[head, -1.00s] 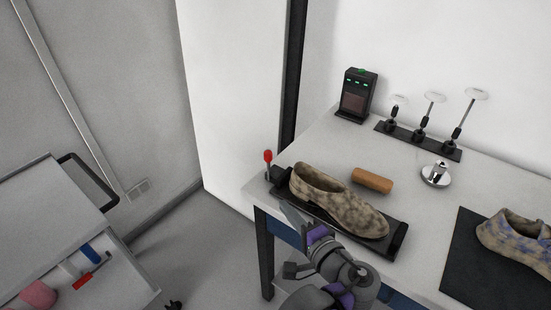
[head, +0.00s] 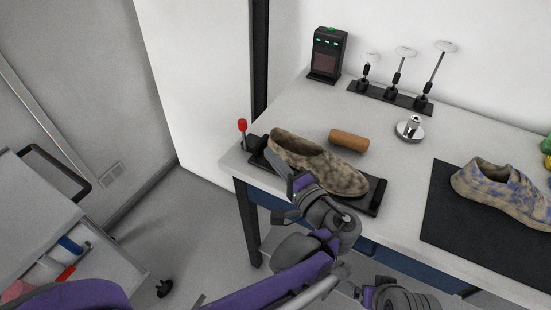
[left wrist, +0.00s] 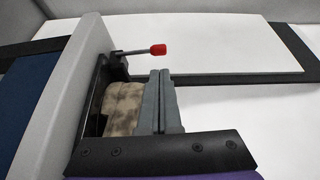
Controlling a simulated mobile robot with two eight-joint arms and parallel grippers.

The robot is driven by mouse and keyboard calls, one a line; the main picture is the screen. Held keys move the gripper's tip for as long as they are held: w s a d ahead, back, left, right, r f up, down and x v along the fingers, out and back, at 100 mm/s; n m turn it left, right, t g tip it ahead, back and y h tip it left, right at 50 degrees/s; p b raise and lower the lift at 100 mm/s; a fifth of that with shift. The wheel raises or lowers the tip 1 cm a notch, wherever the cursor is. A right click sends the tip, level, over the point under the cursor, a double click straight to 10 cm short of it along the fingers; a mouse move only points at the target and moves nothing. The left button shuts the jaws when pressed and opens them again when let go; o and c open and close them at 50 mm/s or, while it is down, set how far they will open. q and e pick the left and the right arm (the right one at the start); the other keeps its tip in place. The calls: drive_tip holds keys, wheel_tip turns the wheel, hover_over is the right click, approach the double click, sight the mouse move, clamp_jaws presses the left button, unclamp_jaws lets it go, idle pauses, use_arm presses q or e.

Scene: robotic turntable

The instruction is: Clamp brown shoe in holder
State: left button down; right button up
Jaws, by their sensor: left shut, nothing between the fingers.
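The mottled brown shoe (head: 322,168) lies in the black holder (head: 377,196) at the front left corner of the table. The holder's lever with a red knob (head: 242,126) stands upright at its left end. In the left wrist view the knob (left wrist: 158,49) is above the fingertips, and part of the shoe (left wrist: 125,108) shows beside them. My left gripper (head: 277,161) is at the near side of the shoe, shut and empty, and covers part of the shoe. I cannot tell whether it touches the shoe. My right gripper is not clearly in view.
A blue-patterned shoe (head: 500,190) lies on a dark mat (head: 440,215) to the right. A brown roller (head: 349,140), a round metal piece (head: 410,128), a tool rack (head: 391,97) and a black device (head: 327,55) stand farther back. A cart (head: 40,215) is at the left.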

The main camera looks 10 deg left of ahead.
sight(243, 126)
use_arm(q)
drive_tip(key=x, duration=1)
drive_tip(key=shift+w, duration=0.1)
drive_tip(key=shift+r, duration=0.1)
drive_tip(key=shift+w+a+r+n+g+h+p, duration=0.1)
drive_tip(key=shift+a+r+n+g+h+p, duration=0.25)
drive_tip(key=shift+p, duration=0.5)
drive_tip(key=w+a+f+n+g+h+p, duration=0.2)
drive_tip(key=w+a+g+h+p, duration=0.1)
drive_tip(key=a, duration=0.5)
drive_tip(key=shift+a+n+g+h+p, duration=0.3)
drive_tip(key=shift+g+h+p, duration=0.45)
drive_tip(key=shift+h+p, duration=0.9)
drive_tip(key=shift+r, duration=0.15)
